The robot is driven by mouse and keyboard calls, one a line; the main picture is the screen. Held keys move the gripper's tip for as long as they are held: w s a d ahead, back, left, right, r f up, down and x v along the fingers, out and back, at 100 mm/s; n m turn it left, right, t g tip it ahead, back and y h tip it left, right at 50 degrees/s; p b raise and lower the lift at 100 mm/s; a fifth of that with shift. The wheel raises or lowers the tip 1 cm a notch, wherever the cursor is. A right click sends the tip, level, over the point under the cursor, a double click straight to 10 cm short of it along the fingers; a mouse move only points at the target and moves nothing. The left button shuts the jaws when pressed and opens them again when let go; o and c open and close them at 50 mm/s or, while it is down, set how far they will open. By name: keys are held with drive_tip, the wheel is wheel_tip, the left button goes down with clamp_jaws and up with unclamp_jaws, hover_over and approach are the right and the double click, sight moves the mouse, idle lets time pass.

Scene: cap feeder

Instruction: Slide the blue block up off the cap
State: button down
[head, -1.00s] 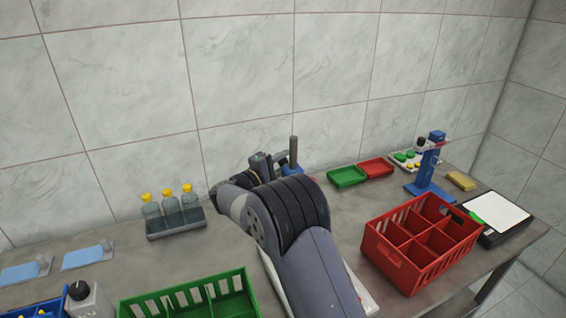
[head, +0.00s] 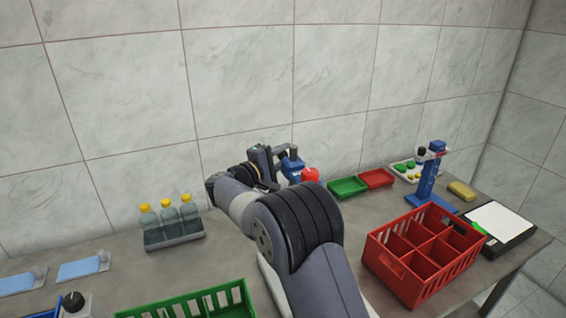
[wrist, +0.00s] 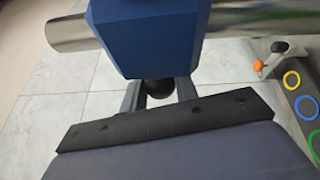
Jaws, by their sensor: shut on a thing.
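The blue block (head: 292,167) sits on a dark upright post (head: 293,152) in the head view. In the wrist view the blue block (wrist: 150,40) is large, with a shiny metal bar crossing behind it. A dark round knob (wrist: 158,89) sits at its near end, between the fingers of my gripper (wrist: 158,93). My gripper is shut on this knob. The red cap (head: 310,174) shows just right of and below the block in the head view. Whether block and cap touch cannot be told. My arm hides the lower part of the stand.
A green tray (head: 347,187) and red tray (head: 377,178) lie right of the stand. A red divided crate (head: 405,284) stands front right, a blue stand (head: 428,180) behind it. Yellow-topped bottles stand in a rack (head: 175,241) at left. A tiled wall (head: 240,80) closes the back.

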drive_tip(key=c, duration=1.1)
unclamp_jaws()
drive_tip(key=b+v, duration=0.2)
drive_tip(key=v, duration=0.8)
drive_tip(key=shift+s+a+f, duration=0.1)
drive_tip(key=shift+s+a, duration=0.15)
drive_tip(key=shift+s, duration=0.05)
drive_tip(key=p+x, duration=0.2)
drive_tip(key=x, duration=0.8)
drive_tip(key=shift+w, duration=0.1)
drive_tip(key=shift+w+d, duration=0.2)
drive_tip(key=shift+d, duration=0.05)
drive_tip(key=shift+f, duration=0.1)
